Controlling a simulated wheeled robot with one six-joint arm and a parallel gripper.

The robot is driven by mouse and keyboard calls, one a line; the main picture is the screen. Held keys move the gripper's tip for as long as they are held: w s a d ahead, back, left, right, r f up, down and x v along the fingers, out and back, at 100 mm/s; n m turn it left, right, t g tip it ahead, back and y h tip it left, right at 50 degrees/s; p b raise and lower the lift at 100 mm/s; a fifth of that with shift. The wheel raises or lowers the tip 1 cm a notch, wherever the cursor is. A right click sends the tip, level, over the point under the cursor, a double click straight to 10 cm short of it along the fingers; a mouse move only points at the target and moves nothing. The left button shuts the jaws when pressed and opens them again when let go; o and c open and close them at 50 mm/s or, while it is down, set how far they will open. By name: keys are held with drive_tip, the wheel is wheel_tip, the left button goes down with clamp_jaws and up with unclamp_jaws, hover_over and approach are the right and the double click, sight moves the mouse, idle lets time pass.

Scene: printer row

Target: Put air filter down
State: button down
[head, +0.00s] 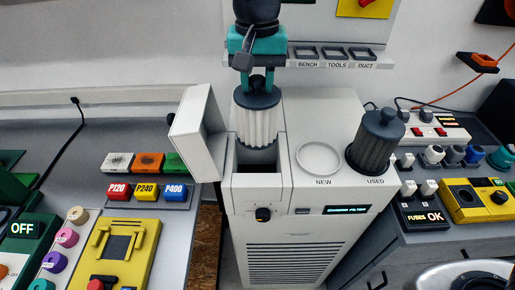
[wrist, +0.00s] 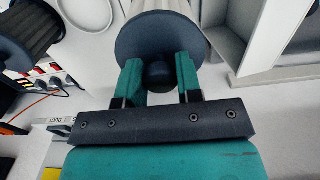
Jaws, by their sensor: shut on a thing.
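My gripper (head: 257,72) is shut on the dark knob of a clean white pleated air filter (head: 256,121) with a dark cap. The filter hangs upright over the open bay (head: 256,160) of the white machine, with its lower end at or just inside the opening. A grey used filter (head: 377,140) stands in the USED holder at the right. The NEW holder (head: 319,160) is an empty ring.
The bay's white lid (head: 197,132) stands open at the left. The machine's display (head: 347,209) reads CHANGE FILTER. A shelf (head: 335,57) labelled BENCH, TOOLS and DUCT is behind. Benches with coloured parts flank the machine.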

sight(257, 143)
wheel_tip(257, 143, down, 16)
drive_tip(key=p, duration=0.3)
drive_tip(key=shift+f+p, duration=0.15)
drive_tip(key=shift+p, duration=0.15)
drive_tip(key=c, duration=0.8)
unclamp_jaws()
drive_tip(key=shift+f, duration=0.15)
wheel_tip(257, 143, up, 12)
drive_tip(key=b, duration=0.4)
drive_tip(key=shift+r, duration=0.2)
drive_tip(key=s+d+r+n+y, duration=0.1)
drive_tip(key=s+d+r+n, duration=0.1)
drive_tip(key=s+d, duration=0.2)
drive_tip(key=s+d+r+n+y, duration=0.1)
drive_tip(key=s+d, duration=0.4)
drive_tip(key=s, duration=0.6)
drive_tip(key=s+d+r+n+y, duration=0.2)
drive_tip(key=s+d+r+n, duration=0.1)
drive_tip(key=s, duration=0.4)
drive_tip(key=shift+s+d+r+n, duration=0.15)
drive_tip(key=shift+d+r+n, duration=0.1)
drive_tip(key=shift+d+n, duration=0.5)
